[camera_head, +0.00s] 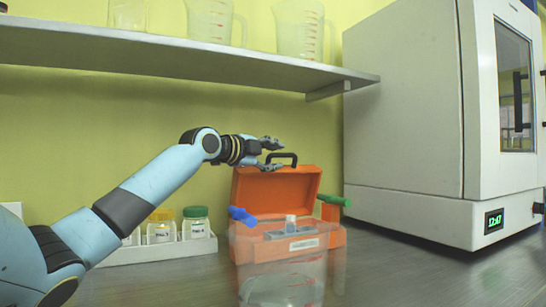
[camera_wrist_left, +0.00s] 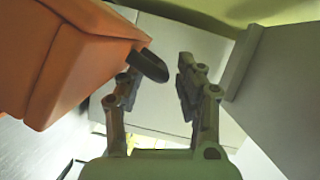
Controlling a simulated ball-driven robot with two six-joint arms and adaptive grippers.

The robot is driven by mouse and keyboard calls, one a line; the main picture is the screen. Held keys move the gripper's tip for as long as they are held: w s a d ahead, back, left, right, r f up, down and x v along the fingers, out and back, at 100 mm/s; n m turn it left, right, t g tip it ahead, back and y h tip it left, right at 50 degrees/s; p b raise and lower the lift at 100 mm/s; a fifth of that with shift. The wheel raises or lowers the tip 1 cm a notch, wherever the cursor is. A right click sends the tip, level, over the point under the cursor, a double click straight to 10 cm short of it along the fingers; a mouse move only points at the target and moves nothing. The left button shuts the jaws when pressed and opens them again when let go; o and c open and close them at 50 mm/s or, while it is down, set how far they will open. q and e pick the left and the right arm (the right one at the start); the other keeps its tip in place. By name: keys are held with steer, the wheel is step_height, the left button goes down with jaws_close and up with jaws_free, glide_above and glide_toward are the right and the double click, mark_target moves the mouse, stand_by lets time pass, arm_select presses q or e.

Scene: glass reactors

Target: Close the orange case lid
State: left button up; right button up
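The orange case (camera_head: 290,245) stands on the bench with its lid (camera_head: 300,185) raised upright at the back. A black handle (camera_head: 283,156) sits on the lid's top edge. My left gripper (camera_head: 281,155) is at the lid's top, beside the handle, with its fingers apart. In the left wrist view, the orange lid (camera_wrist_left: 60,60) fills the upper left, and the black handle (camera_wrist_left: 148,65) reaches toward the gap between the open fingers of my left gripper (camera_wrist_left: 160,85). I cannot tell if they touch. My right gripper is not in view.
A clear beaker (camera_head: 285,285) stands in front of the case, overlapping it in view. Blue (camera_head: 242,216) and green (camera_head: 335,200) handles stick out at the case's sides. A white rack (camera_head: 150,253) with jars is left, a large white machine (camera_head: 410,110) right, a shelf (camera_head: 180,55) above.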

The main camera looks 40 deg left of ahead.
arm_select(q)
steer(key=s, duration=0.7)
steer(key=shift+s+a+r, duration=0.2)
steer(key=shift+a+r, duration=0.1)
steer(key=shift+r, duration=0.1)
